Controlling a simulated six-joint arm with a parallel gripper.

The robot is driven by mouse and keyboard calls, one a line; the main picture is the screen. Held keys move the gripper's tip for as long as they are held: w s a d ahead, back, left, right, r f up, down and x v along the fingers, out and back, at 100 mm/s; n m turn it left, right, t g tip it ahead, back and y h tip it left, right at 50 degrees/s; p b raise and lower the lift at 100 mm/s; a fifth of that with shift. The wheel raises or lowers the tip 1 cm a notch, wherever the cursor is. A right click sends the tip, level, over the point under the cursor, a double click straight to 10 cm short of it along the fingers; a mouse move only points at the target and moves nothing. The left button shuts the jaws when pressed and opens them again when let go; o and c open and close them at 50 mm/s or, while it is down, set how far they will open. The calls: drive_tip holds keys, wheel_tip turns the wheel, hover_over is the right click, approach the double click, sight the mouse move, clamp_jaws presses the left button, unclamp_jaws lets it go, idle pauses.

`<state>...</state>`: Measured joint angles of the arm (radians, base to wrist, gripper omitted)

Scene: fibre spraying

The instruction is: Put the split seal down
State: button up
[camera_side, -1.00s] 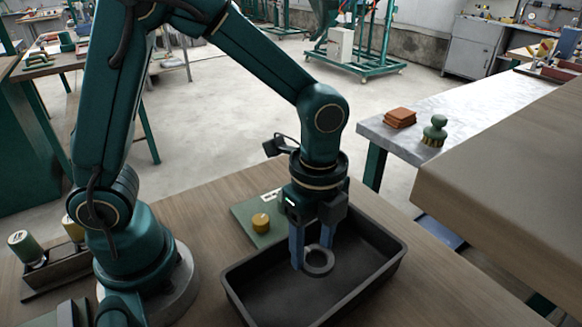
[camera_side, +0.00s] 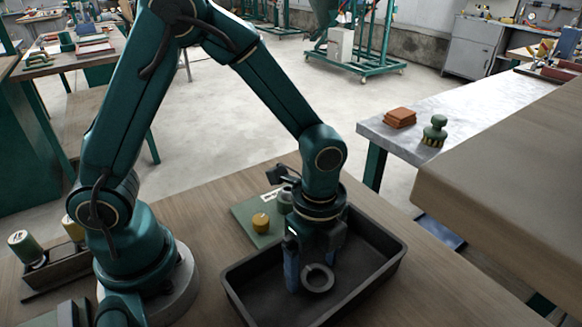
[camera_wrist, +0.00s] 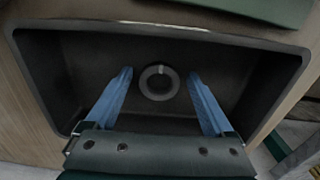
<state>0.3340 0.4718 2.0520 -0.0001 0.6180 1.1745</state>
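The split seal is a grey ring with a small slit (camera_wrist: 158,82). It lies flat, apparently on the floor of the dark tray (camera_wrist: 240,34), and also shows in the side view (camera_side: 318,280). My gripper (camera_wrist: 160,78) is open and points down into the tray (camera_side: 398,262). In the wrist view its two blue fingers stand to the left and right of the seal, with a gap on each side.
A green board (camera_side: 243,212) with a yellow cylinder (camera_side: 261,223) lies behind the tray's left side. The tray walls surround my gripper. A metal-topped bench (camera_side: 470,110) holds brown blocks (camera_side: 400,118) and a green brush (camera_side: 435,131). The tray's right part is empty.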

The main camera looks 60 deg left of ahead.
drive_tip(key=shift+r, duration=0.15)
wheel_tip(320, 180, up, 12)
drive_tip(key=s+a+r+n+t, duration=0.2)
drive_tip(key=s+a+n+t, duration=0.3)
drive_tip(key=n, duration=1.2)
drive_tip(key=shift+s+a+r+t, duration=0.3)
drive_tip(key=shift+s+a, duration=0.7)
drive_tip(key=shift+a, duration=0.6)
drive_tip(key=shift+c, duration=0.4)
